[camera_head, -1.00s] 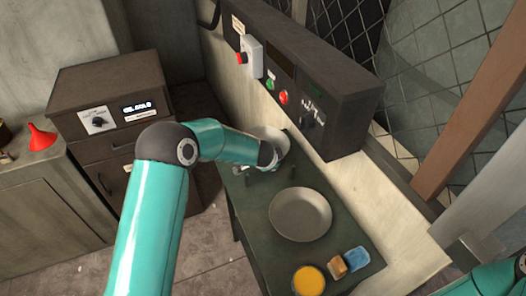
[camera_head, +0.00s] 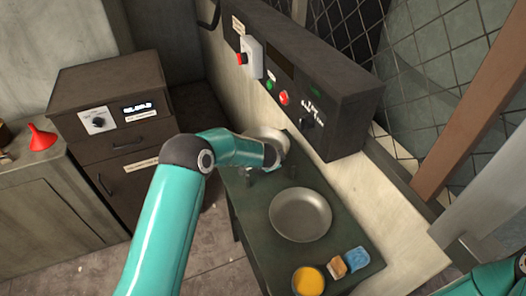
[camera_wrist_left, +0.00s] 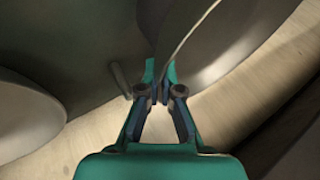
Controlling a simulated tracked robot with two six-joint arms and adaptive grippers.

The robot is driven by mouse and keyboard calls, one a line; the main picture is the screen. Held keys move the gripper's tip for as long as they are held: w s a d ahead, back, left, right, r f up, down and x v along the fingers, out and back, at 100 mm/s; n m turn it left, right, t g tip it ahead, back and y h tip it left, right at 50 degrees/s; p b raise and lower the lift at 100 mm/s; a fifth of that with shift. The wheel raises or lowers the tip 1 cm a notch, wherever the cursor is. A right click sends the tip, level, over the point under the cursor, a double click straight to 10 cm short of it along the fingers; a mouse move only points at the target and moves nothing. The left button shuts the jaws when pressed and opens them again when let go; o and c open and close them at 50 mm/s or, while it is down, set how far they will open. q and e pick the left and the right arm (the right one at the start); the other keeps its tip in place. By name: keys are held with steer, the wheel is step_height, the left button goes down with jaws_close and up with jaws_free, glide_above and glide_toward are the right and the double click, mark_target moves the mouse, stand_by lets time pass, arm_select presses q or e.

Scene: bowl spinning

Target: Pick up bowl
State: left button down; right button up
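A pale grey bowl (camera_head: 264,136) stands at the back end of the dark green table, partly hidden by my left arm. My left gripper (camera_head: 277,152) is at the bowl's near side. In the left wrist view the bowl (camera_wrist_left: 225,45) fills the upper right, and its thin rim runs down between the fingertips of the left gripper (camera_wrist_left: 160,85). The fingers are drawn close together on the rim; the exact contact is hard to see. A second, shallow round dish (camera_head: 300,214) lies mid-table. My right gripper is out of view; only part of the right arm shows at lower right.
The green table (camera_head: 250,215) also holds a yellow-filled container (camera_head: 309,281), a tan block (camera_head: 337,267) and a blue item (camera_head: 357,259). A control box (camera_head: 310,95) with buttons hangs over the table's back edge. A drawer cabinet (camera_head: 110,105) stands left.

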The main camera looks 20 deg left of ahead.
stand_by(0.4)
arm_select(q)
steer(key=shift+s+a+r, duration=0.25)
steer(key=shift+a+r, duration=0.1)
steer(key=shift+r, duration=0.2)
steer(key=r, duration=0.6)
steer(key=shift+s+a+r, duration=0.1)
steer(key=shift+s+a, duration=0.05)
steer(key=shift+s, duration=0.05)
steer(key=s+a+b, duration=0.1)
steer(key=s+a, duration=1.2)
steer(key=shift+b, duration=0.4)
steer(key=shift+a, duration=0.1)
